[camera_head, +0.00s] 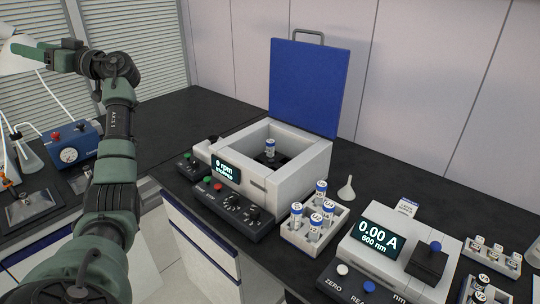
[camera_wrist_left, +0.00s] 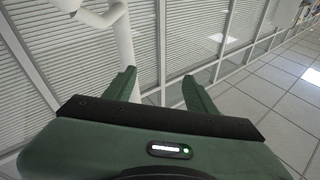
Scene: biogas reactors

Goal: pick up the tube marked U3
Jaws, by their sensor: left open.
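Several white tubes with blue caps and dark marks stand upright in a white rack (camera_head: 293,238), right of the centrifuge, in the head view. My right gripper is not in view.
The centrifuge's blue lid (camera_head: 306,85) stands raised. A photometer (camera_head: 385,255) reading 0.00 A is right of the rack, with small vials (camera_head: 489,250) beyond. A funnel (camera_head: 346,190) stands behind the rack. A white lamp (camera_head: 18,62) is close to my left gripper.

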